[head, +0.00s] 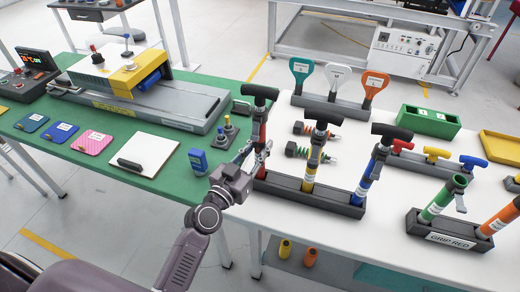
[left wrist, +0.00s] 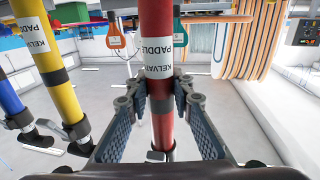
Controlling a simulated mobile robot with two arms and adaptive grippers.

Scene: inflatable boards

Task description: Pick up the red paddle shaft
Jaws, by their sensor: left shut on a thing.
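The red paddle shaft (head: 263,130) with a black T-handle stands upright at the left end of the dark rack (head: 335,205) on the white table. My left gripper (head: 258,152) comes in from the left and is shut on it below the handle. In the left wrist view the red shaft (left wrist: 157,50), with a white label, runs between the two fingers (left wrist: 160,105). Its lower end appears to be at the rack, partly hidden by my gripper. My right gripper is not in view.
A yellow shaft (head: 313,155) and a blue shaft (head: 376,165) stand in the same rack, to the right. A second rack (head: 448,238) holds green and orange shafts.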

